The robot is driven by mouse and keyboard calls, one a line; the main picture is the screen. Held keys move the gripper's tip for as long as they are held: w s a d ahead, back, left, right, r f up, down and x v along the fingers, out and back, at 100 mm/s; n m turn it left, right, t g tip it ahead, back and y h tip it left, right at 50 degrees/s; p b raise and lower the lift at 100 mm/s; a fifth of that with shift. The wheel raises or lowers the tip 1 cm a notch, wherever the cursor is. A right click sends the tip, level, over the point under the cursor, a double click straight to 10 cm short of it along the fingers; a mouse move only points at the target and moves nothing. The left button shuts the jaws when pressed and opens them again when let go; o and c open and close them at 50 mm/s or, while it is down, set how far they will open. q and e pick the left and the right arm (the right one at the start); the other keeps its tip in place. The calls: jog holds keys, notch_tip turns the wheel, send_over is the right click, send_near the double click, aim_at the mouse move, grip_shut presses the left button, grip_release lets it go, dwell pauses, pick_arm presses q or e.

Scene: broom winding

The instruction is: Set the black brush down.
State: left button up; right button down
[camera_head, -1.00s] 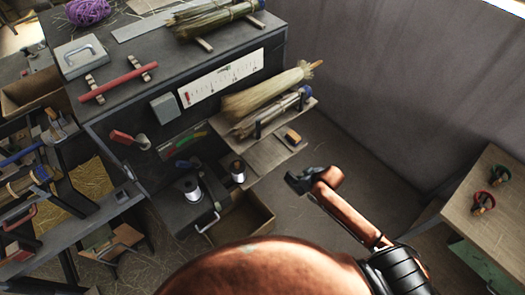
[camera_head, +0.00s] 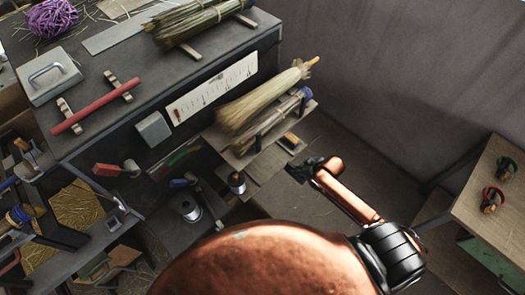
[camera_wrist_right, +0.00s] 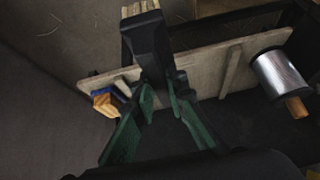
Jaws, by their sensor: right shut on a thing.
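My right gripper (camera_head: 303,170) hangs in front of the shelf board (camera_head: 262,165), and its arm comes in from the lower right. In the right wrist view its green-sided fingers (camera_wrist_right: 163,97) are shut on the black brush (camera_wrist_right: 152,45). The brush's dark body points away from the fingers, with a tan, striped part at its far end. In the head view the brush is hard to tell from the dark gripper. In the right wrist view the shelf board (camera_wrist_right: 205,70) passes behind the brush; I cannot tell whether they touch. My left gripper is out of view.
Bundled straw brooms (camera_head: 262,98) lie on supports above the shelf board. A small tan-and-black block (camera_head: 291,141) lies at the board's right side. A wire spool (camera_head: 237,182) stands left of the gripper. A side table (camera_head: 495,210) is at right, with open floor between.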

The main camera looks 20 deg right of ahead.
jog(key=w+a+b, duration=0.1)
jog(key=w+a, duration=0.1)
jog(key=w, duration=0.3)
jog(key=w+a, duration=0.2)
jog(key=w, duration=0.4)
jog(key=w+a+f+b, duration=0.1)
jog(key=w+a, duration=0.1)
jog(key=w, duration=0.3)
jog(key=shift+w+a+b, duration=0.1)
jog(key=shift+w+b, duration=0.2)
jog(key=shift+f, duration=0.25)
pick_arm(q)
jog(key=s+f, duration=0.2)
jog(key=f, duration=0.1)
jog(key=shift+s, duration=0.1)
